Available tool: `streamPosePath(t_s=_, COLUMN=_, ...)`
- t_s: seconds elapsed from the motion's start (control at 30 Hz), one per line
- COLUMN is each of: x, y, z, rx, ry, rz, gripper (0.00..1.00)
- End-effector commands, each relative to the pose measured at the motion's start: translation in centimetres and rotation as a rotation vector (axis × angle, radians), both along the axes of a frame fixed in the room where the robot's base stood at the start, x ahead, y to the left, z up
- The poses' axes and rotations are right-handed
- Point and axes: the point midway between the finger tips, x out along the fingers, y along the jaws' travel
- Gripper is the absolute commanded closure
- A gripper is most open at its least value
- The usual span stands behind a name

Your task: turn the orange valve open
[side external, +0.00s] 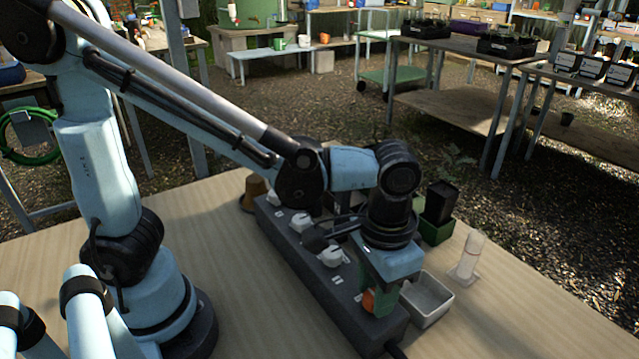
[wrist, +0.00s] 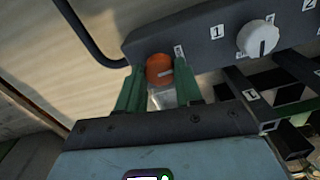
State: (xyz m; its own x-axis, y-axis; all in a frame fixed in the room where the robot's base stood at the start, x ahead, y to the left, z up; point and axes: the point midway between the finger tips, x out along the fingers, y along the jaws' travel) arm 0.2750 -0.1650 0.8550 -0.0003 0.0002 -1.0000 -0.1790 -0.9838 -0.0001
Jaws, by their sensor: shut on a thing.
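The orange valve (wrist: 159,69) is a round knob at the end of a dark valve block (wrist: 200,40). In the wrist view it sits between the two green fingers of my gripper (wrist: 160,88), which are shut on it. In the side external view the orange valve (side external: 368,301) shows partly, beside a green finger of my gripper (side external: 376,300) at the block's near end. The block (side external: 310,275) lies on the table, and the far side of the valve is hidden by my gripper.
White knobs (side external: 331,257) with number labels line the block. A white tray (side external: 428,298) stands right of my gripper, with a clear tube on a stand (side external: 468,255) beyond it. Dark pots (side external: 438,212) stand behind. The wooden table (side external: 230,270) is clear left of the block.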

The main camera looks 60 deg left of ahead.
Motion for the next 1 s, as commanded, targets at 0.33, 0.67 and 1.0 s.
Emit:
streamPosePath(t_s=0.33, x=0.1, y=0.0, z=0.0, rx=-0.003, ry=-0.003, rz=0.001, gripper=0.46)
streamPosePath(t_s=0.67, x=0.0, y=0.0, z=0.0, rx=-0.001, ry=-0.001, rz=0.0, gripper=0.39)
streamPosePath(t_s=1.0, x=0.0, y=0.0, z=3.0, rx=-0.001, ry=-0.001, rz=0.0, gripper=0.39)
